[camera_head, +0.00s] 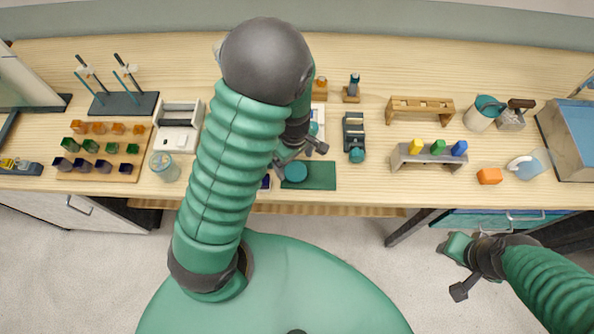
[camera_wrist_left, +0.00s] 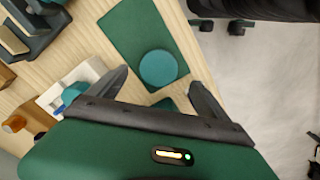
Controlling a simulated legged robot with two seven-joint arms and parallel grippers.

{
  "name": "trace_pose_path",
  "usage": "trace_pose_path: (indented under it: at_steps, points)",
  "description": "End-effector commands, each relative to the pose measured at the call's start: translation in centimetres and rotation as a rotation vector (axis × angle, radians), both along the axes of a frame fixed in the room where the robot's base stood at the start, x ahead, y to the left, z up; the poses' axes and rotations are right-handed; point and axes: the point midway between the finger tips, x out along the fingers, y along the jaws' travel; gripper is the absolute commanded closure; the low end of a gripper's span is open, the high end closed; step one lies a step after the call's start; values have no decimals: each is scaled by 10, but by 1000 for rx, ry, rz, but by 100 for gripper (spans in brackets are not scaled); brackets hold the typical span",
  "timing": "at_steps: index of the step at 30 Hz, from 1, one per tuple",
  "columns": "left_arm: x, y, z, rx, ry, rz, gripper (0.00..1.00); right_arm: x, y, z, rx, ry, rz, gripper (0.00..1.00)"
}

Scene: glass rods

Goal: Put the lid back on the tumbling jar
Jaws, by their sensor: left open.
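A round teal disc, probably the lid (camera_head: 296,172), lies flat on a dark green mat (camera_head: 322,176) at the table's front edge. In the left wrist view the disc (camera_wrist_left: 158,68) shows whole on the mat (camera_wrist_left: 125,30). My left gripper (camera_head: 302,156) is above the disc, open and empty; the disc lies just beyond the line between its fingertips (camera_wrist_left: 158,84). I cannot tell for sure which object is the tumbling jar; my left arm hides part of the table. My right gripper (camera_head: 454,270) hangs in front of the table, fingers apart, empty.
A dark stand with a teal knob (camera_head: 355,153) is right of the mat. A grey rack with coloured blocks (camera_head: 430,155) stands further right. A clear jar (camera_head: 165,166) is at the front left. A white device with a teal part (camera_wrist_left: 72,92) is close to the left finger. The mat's right half is bare.

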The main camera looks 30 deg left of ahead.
Motion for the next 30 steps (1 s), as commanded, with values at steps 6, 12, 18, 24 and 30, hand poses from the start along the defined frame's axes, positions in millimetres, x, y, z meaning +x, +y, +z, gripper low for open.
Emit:
trace_pose_path:
  at_steps: [6,12,18,24,30]
  points:
    - [2,-5,-36,0,6,2,11,0,0,0,0,0,1,64]
    - [3,-5,-50,1,1,1,11,0,0,0,0,0,1,64]
    - [3,-5,-49,2,1,1,11,0,0,0,0,0,0,64]
    - [3,-5,-49,2,1,1,27,0,0,0,0,0,0,64]
    - [3,-5,-49,2,1,1,53,0,0,0,0,0,0,64]
